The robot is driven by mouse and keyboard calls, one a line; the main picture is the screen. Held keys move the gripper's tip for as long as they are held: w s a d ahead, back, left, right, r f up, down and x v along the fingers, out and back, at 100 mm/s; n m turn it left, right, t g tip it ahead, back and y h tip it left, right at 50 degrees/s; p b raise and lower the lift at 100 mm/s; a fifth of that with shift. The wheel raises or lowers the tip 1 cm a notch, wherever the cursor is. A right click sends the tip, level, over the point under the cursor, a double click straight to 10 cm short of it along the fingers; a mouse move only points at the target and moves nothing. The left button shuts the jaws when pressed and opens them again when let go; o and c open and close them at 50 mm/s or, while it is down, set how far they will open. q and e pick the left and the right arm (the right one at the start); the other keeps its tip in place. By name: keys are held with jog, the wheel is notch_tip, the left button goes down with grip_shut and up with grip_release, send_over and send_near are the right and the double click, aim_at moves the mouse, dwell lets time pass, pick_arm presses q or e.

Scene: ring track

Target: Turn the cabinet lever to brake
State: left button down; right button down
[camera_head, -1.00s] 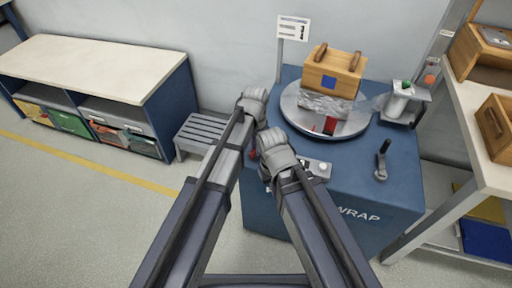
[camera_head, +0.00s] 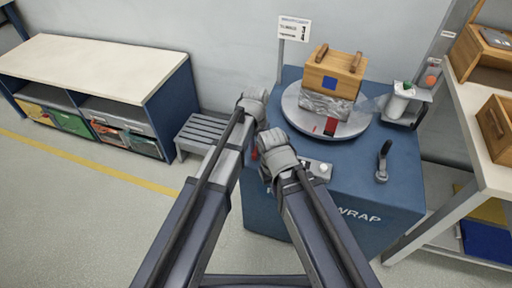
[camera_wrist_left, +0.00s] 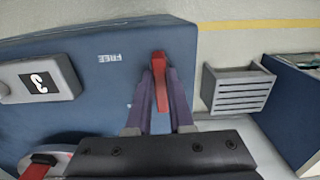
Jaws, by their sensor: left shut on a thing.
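The blue wrap cabinet (camera_head: 375,190) stands in the middle right of the head view. In the left wrist view my left gripper (camera_wrist_left: 160,98) is shut on the red lever (camera_wrist_left: 159,66), which stands between its two fingers. A white "FREE" label (camera_wrist_left: 110,57) is on the blue cabinet face to the left of the lever. In the head view my left gripper (camera_head: 253,103) is at the cabinet's left edge, and its fingers are hidden. My right gripper (camera_head: 278,153) is by the front left of the cabinet top; its fingers are hidden too.
A turntable (camera_head: 290,108) carries a wrapped wooden box (camera_head: 334,75). A black handle (camera_head: 383,160) stands on the cabinet top at right. A grey slatted stool (camera_head: 200,135) is left of the cabinet, and a shelf unit (camera_head: 490,150) is at right. Floor at left is clear.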

aim_at(256, 150)
pick_arm(q)
jog(key=c, duration=0.8)
grip_release()
jog(key=shift+r, duration=0.1)
notch_tip(256, 150, up, 8)
jog(key=p, duration=0.8)
jog(key=shift+f, duration=0.2)
